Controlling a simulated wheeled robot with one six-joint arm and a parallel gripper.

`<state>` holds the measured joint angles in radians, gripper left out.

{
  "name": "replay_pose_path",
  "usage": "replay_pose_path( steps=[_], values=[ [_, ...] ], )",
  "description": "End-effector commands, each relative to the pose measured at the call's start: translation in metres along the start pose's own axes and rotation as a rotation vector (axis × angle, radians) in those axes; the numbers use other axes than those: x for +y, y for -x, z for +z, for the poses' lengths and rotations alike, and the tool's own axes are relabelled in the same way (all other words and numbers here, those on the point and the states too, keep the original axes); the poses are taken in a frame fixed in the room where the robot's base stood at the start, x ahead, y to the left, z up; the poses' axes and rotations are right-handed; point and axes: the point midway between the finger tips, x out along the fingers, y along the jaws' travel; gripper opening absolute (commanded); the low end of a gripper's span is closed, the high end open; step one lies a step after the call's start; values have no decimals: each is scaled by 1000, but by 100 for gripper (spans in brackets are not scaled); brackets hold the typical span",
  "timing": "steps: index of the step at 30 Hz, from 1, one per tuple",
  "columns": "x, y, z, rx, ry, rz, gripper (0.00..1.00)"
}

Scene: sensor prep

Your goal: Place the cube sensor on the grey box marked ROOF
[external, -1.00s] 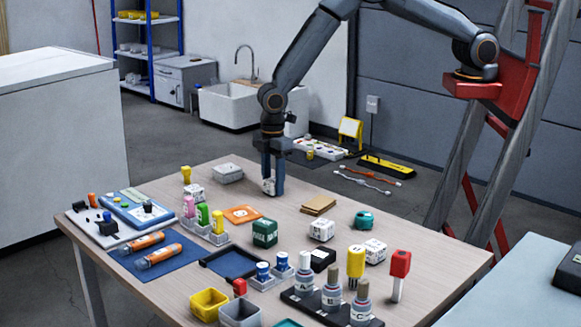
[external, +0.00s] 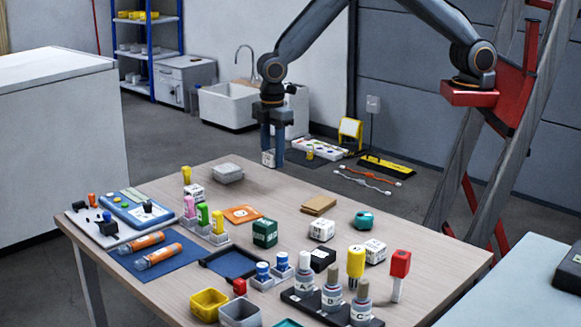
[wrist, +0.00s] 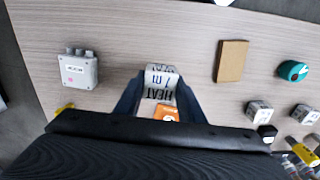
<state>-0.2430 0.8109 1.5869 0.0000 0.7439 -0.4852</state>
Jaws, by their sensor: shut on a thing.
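My gripper (external: 273,160) is shut on a white cube sensor (external: 267,159) and holds it above the far part of the table. In the wrist view the cube (wrist: 160,83) sits between the two fingers, with dark lettering that seems to read HEAT. The grey box (external: 228,173) rests on the table's far left part, to the left of and below my gripper in the external view. In the wrist view the grey box (wrist: 77,70) lies left of the held cube, with nothing on top. Its label is too small to read surely.
An orange card (external: 242,214), a green cube (external: 265,232) and a brown pad (external: 318,205) lie nearer. Bottles (external: 332,292) stand at the front. Table around the grey box's right side is clear.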

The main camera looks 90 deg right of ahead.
Motion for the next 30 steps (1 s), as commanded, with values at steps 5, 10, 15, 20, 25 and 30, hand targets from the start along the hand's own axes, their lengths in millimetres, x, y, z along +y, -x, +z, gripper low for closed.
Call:
replay_pose_path(
  steps=[5, 10, 15, 20, 25, 30],
  values=[
    [18, 13, -7, 3, 3, 1, 13],
    [70, 24, -23, 5, 19, 3, 13],
    [118, 38, -30, 3, 40, 2, 13],
    [144, 50, -30, 2, 53, 2, 13],
    [150, 35, -28, -3, 59, -2, 13],
    [149, 6, -28, -2, 58, -1, 13]
  ],
)
